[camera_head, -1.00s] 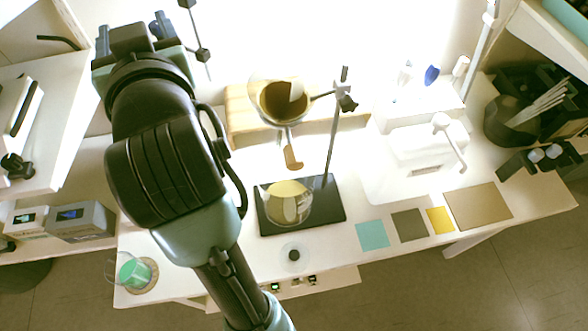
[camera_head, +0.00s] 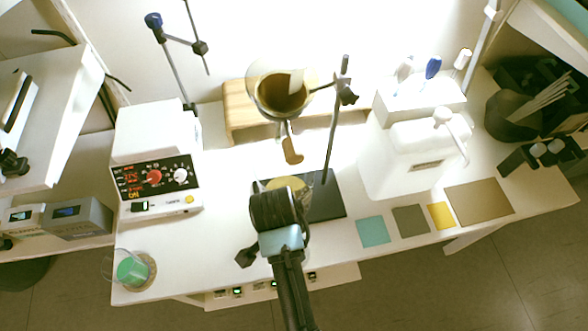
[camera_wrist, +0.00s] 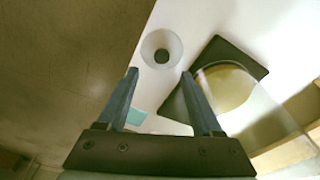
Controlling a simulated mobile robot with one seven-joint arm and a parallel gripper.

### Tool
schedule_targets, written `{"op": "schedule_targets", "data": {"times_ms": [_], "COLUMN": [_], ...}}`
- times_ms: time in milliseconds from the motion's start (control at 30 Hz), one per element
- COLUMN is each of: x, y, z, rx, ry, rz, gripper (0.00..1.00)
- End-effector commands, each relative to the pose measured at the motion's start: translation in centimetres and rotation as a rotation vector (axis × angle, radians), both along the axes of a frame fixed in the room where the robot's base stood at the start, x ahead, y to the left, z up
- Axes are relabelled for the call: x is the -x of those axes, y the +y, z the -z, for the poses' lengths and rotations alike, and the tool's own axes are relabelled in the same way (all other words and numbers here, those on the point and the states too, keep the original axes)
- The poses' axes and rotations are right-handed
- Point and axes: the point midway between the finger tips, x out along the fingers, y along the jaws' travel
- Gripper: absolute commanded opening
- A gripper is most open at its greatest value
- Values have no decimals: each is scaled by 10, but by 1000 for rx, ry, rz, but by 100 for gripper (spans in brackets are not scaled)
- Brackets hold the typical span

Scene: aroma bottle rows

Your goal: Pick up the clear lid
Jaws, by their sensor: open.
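The clear lid (camera_wrist: 147,42) is a round, see-through disc with a dark knob in its middle. It lies on the white table near the front edge, seen ahead of my fingertips in the wrist view. In the head view my arm hides it. My gripper (camera_wrist: 159,73) is open and empty, its two dark fingers pointing toward the lid, with the knob roughly in line with the gap. The fingers look apart from the lid; the exact distance is unclear.
A glass vessel with yellow contents (camera_wrist: 228,88) stands on a black stand base (camera_head: 328,200) close beside the lid. A funnel (camera_head: 282,95) hangs above it from the rod. A teal square (camera_head: 373,232) and other coloured squares lie to the right. A green-filled cup (camera_head: 132,271) stands front left.

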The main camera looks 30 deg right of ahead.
Motion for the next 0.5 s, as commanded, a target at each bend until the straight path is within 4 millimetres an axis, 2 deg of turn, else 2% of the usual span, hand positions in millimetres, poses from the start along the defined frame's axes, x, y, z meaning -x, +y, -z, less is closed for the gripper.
{"op": "schedule_targets", "data": {"times_ms": [100, 267, 500], "x": [0, -1, -2], "y": [-2, -3, -4], "z": [15, 24, 59], "rx": [0, 0, 0], "ry": [0, -1, 0], "rz": [-1, -1, -2], "gripper": [67, 67, 67]}}
